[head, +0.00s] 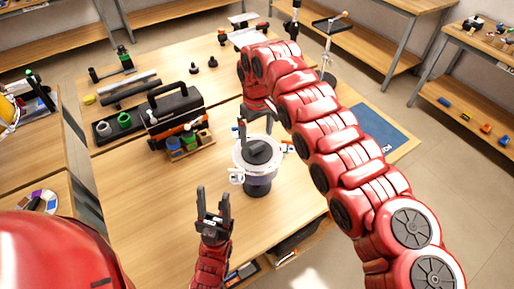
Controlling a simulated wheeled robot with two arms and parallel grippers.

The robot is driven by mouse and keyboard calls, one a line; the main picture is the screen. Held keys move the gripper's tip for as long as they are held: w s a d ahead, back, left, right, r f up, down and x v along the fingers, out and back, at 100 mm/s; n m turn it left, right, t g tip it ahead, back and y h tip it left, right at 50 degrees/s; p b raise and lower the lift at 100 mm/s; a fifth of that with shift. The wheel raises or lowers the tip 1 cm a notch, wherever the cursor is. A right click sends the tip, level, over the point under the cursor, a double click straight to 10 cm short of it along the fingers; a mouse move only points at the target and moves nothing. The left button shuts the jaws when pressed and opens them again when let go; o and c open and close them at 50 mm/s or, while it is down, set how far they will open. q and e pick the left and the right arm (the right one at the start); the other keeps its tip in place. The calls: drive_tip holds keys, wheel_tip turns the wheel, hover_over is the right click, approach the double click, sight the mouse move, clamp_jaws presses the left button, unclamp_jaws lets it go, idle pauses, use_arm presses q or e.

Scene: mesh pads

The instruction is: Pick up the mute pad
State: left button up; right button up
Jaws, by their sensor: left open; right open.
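A round white-topped stand (240,165) with a dark base is on the wooden table near the middle. A dark, block-like piece (260,152) lies on its top and looks like the mute pad, though I cannot be sure. My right gripper (256,122) hangs just above and behind it, fingers down and apart; I cannot tell whether they touch the piece. The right arm arches in from the right. My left gripper (213,192) is open and empty, fingers up, in front and to the left of the stand.
A black toolbox (175,112) stands left of the stand, with a small wooden rack of coloured jars (188,143) before it. A dark tray (117,126) lies further left. A blue mat (380,135) lies at right, behind my arm. The table's front left is clear.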

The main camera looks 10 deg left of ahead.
sight(257, 145)
wheel_tip(257, 145, down, 4)
drive_tip(key=shift+r+p, duration=0.2)
drive_tip(key=shift+p, duration=0.95)
drive_tip(key=shift+w+f, duration=0.1)
drive_tip(key=shift+f, duration=0.2)
drive_tip(key=c, duration=1.5)
